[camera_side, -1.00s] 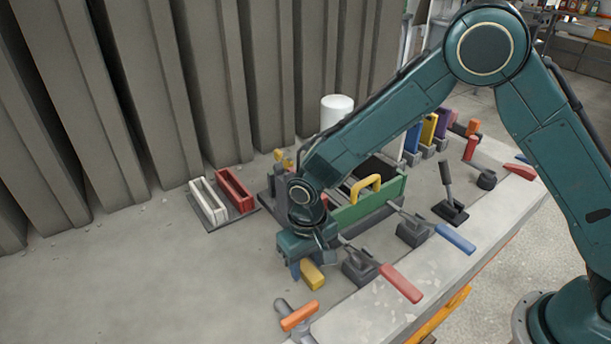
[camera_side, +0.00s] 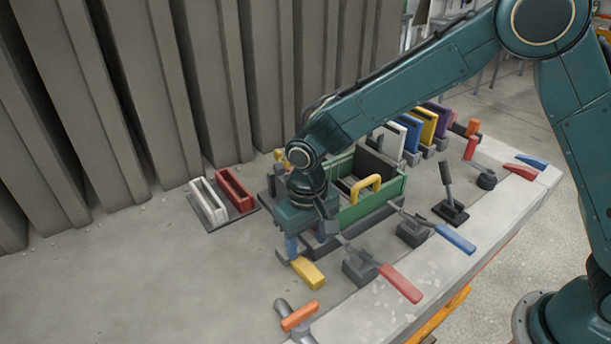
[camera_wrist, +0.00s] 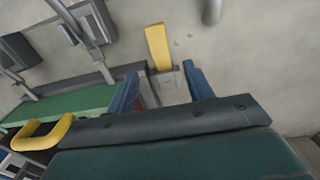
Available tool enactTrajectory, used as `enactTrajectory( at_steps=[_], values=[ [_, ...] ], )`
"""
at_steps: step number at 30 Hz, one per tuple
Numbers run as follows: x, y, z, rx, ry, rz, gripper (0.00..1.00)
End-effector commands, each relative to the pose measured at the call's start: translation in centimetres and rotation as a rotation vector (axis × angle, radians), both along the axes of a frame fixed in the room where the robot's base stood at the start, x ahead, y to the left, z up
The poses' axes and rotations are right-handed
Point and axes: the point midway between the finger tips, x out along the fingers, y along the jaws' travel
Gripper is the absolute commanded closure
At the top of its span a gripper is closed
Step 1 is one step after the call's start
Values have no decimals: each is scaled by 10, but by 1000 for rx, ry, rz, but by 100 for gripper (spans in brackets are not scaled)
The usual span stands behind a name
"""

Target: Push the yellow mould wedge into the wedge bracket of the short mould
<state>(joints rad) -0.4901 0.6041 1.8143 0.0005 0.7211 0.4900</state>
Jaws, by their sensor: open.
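The yellow mould wedge (camera_side: 308,272) lies in front of the near end of the green mould (camera_side: 372,205). In the wrist view the wedge (camera_wrist: 157,47) points away from me, and its near end meets a small grey piece (camera_wrist: 168,86), possibly the wedge bracket; I cannot tell how far it is in. My gripper (camera_side: 287,250) is open, with nothing held. In the wrist view its two blue fingers (camera_wrist: 162,88) stand apart, either side of the grey piece, with the wedge beyond them. The gripper hides part of the mould's near end.
Clamps with a red handle (camera_side: 400,283), a blue handle (camera_side: 455,238) and an orange handle (camera_side: 299,315) stand along the bench's front. A yellow handle (camera_side: 365,186) rises above the mould. White and red channel pieces (camera_side: 236,189) lie behind left. The bench's left side is clear.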

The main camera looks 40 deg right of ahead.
Motion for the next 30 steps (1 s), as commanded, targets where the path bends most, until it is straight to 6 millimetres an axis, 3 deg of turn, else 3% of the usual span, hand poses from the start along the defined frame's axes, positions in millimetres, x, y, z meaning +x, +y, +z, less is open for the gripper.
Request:
enactTrajectory(
  at_steps=[6,12,26,30],
  values=[
    [0,1,38,1,-1,0,48],
    [-1,0,61,0,2,0,48],
    [-2,0,70,-2,5,0,48],
    [-3,0,69,-2,5,0,74]
  ],
)
